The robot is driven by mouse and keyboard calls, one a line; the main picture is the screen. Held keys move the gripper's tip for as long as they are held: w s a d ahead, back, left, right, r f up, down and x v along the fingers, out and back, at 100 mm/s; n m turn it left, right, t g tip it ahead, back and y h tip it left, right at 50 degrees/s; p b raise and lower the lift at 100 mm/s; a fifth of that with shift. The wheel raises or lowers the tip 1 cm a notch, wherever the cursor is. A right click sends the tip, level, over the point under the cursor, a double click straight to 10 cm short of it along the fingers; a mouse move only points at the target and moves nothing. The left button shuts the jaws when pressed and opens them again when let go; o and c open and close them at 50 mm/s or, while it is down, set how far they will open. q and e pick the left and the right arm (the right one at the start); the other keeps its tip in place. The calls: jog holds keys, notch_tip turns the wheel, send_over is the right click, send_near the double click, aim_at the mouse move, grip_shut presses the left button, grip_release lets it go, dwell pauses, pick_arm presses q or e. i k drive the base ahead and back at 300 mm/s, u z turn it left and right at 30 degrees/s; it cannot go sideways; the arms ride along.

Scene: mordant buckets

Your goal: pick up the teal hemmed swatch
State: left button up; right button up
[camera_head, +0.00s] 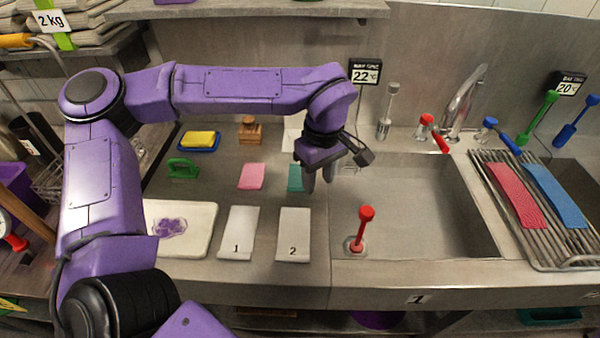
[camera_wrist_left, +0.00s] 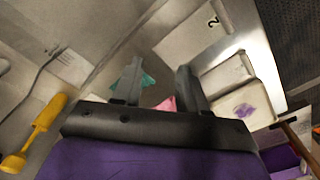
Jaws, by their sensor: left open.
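The teal swatch (camera_head: 294,178) lies flat on the steel counter, left of the sink and behind the white board marked 2. Its right part is hidden behind my left gripper (camera_head: 319,182). The gripper points down above the counter near the sink's left edge, just right of the swatch. In the left wrist view, the teal swatch (camera_wrist_left: 148,80) shows partly behind one finger of the open left gripper (camera_wrist_left: 160,87). Nothing is between the fingers in its grip. My right gripper is in neither view.
A pink swatch (camera_head: 252,176) lies left of the teal one. White boards 1 (camera_head: 237,222) and 2 (camera_head: 293,222) and a white tray (camera_head: 208,218) lie in front. The sink (camera_head: 420,205) with a red-handled plug (camera_head: 363,228) is right. A drying rack (camera_head: 487,190) stands farther right.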

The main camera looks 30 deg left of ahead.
aim_at(295, 184)
jog(key=z, duration=1.8)
jog(key=k, duration=0.6)
jog(key=u, duration=1.7)
jog(key=i, duration=0.5)
jog(key=z, duration=0.1)
